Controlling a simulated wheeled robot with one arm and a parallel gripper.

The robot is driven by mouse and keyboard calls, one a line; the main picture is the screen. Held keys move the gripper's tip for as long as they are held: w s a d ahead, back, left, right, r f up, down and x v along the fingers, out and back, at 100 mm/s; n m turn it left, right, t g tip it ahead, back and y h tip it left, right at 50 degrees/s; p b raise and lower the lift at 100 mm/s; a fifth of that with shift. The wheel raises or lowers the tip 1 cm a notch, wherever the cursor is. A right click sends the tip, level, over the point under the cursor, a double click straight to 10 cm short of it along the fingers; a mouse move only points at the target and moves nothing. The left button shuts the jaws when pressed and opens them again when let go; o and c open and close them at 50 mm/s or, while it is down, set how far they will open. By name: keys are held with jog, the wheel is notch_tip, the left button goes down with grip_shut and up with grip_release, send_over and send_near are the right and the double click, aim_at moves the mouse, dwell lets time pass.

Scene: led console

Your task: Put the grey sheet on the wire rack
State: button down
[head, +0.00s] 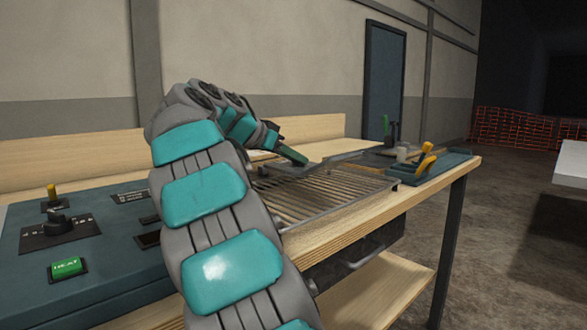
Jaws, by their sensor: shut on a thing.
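The wire rack (335,192) lies on the wooden bench, its bars running towards the bench's front edge. My gripper (298,158) is over the rack's back left part, pointing down and to the right. It is shut on the grey sheet (305,169), which shows as a thin grey shape at the fingertips. The sheet is over the far part of the rack; I cannot tell whether it touches the bars. My arm hides the rack's left end and perhaps part of the sheet.
A blue console with a green HEAT button (67,268), a knob (57,222) and a yellow-tipped switch stands at the left. A teal tray (440,168) with yellow-handled tools (425,160) is right of the rack. A drawer (355,255) hangs below the bench top.

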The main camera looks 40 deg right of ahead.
aim_at(290, 167)
jog(key=shift+f, duration=1.55)
jog(key=c, duration=0.7)
grip_release()
jog(key=shift+o, duration=0.2)
jog(key=v, duration=1.2)
jog(key=shift+b, duration=0.3)
